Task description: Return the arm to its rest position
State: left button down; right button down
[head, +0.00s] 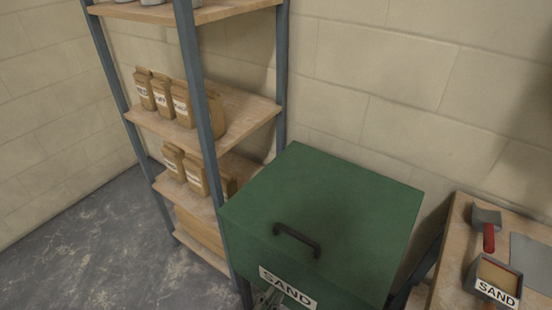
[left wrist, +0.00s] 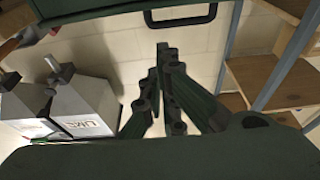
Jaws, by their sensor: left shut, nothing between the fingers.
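The green sand bin (head: 325,215) stands in the middle of the head view with its lid down, a black handle (head: 297,240) on top and a SAND label (head: 288,288) at the front. My left gripper (head: 270,298) shows only partly at the bottom edge of the head view, in front of the label. In the left wrist view its fingers (left wrist: 163,52) are together with nothing between them. The bin handle also shows at the top of that view (left wrist: 180,20), apart from the fingertips. My right gripper is in neither view.
A shelf unit (head: 203,100) with several labelled bags stands left of the bin. At right, a wooden bench (head: 448,240) holds a red-handled tool (head: 488,235) and a SAND tub (head: 495,283). A white LIME container (left wrist: 75,115) shows in the left wrist view. Floor (head: 95,240) at left is clear.

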pick_arm(q)
jog(key=s+a+f+n+g+y, duration=0.1)
jog(key=a+f+g+y, duration=0.2)
jog(key=f, duration=0.8)
jog(key=s+a+f+n+g+y, duration=0.15)
jog(key=a+f, duration=0.35)
jog(key=f, duration=0.7)
jog(key=s+a+f+g+y, duration=0.1)
jog(key=a+f+g+y, duration=0.25)
jog(key=f, duration=0.75)
jog(key=s+a+f+n+g+y, duration=0.1)
jog(key=s+a+f+g, duration=0.3)
jog(key=s, duration=0.8)
jog(key=s+a+f+n+g+y, duration=0.1)
jog(key=s+a+f+g+y, duration=0.2)
jog(key=s+a+f, duration=0.4)
jog(key=s+f+g, duration=0.1)
jog(key=s+f, duration=0.3)
jog(key=f, duration=0.1)
jog(key=shift+s+a+f, duration=0.35)
jog(key=shift+a+f, duration=0.05)
